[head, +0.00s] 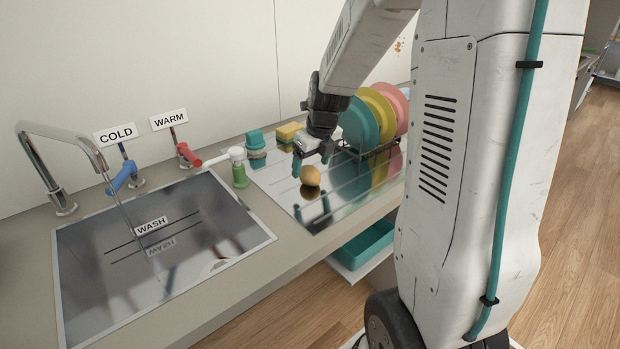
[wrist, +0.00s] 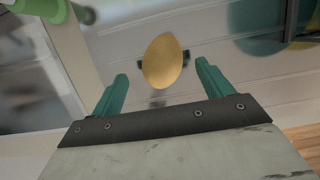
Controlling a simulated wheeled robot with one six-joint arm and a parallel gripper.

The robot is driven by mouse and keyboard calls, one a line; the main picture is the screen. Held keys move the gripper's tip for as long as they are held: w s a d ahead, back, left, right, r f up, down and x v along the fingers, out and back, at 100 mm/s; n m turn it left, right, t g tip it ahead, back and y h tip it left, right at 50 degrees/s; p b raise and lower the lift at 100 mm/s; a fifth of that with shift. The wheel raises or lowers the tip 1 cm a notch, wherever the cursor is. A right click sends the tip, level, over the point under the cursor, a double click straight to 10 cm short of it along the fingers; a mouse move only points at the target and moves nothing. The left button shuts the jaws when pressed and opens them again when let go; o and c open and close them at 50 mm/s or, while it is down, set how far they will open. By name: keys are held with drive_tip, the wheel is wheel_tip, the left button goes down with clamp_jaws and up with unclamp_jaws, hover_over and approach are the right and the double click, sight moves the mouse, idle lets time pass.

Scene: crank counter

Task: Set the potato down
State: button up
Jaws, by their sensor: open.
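The yellow-brown potato (head: 310,176) lies on the shiny metal drainboard (head: 340,205), with its dark reflection directly below it. In the wrist view the potato (wrist: 162,60) shows whole, just beyond the fingertips and roughly midway between them. My gripper (head: 311,164) is open just above and behind the potato, its teal fingers spread. In the wrist view there is a gap on each side between the potato and the fingers (wrist: 163,80), and nothing is held.
Coloured plates (head: 360,125) stand in a rack right of the gripper. A yellow sponge (head: 288,132), a teal-topped item (head: 256,140) and a green bottle (head: 240,174) stand behind and left. The sink (head: 160,240), with COLD and WARM taps, is left. A teal bin (head: 365,244) sits below the counter.

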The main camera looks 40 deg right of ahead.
sight(311, 171)
drive_tip(key=x, duration=0.4)
drive_tip(key=shift+s+d+f, duration=0.1)
drive_tip(key=shift+d+f, duration=0.05)
drive_tip(key=shift+d, duration=0.05)
drive_tip(key=c, duration=1.2)
